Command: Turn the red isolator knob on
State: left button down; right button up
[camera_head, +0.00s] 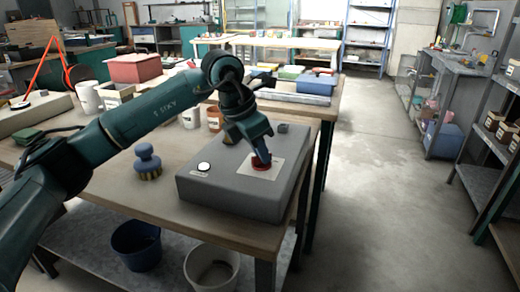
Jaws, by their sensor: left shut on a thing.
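The red isolator knob (261,166) sits on a pale plate (272,171) on top of a grey box (230,203). The box stands at the front right of the wooden table (128,203). My left gripper (261,158) points down from above and is shut on the red knob. It hides much of the knob, so I cannot tell which way the knob is turned. My right gripper is not in view.
A white button (204,167) is on the box's left side. A blue-handled brush (148,162) stands left of the box. Mugs and bins crowd the table behind. Buckets (136,246) sit below. The floor at right is clear.

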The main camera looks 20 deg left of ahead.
pick_arm(q)
jog(key=c, duration=1.5)
grip_release()
jog(key=v, duration=1.3)
jog(key=shift+r, duration=0.15)
jog(key=shift+p, duration=0.3)
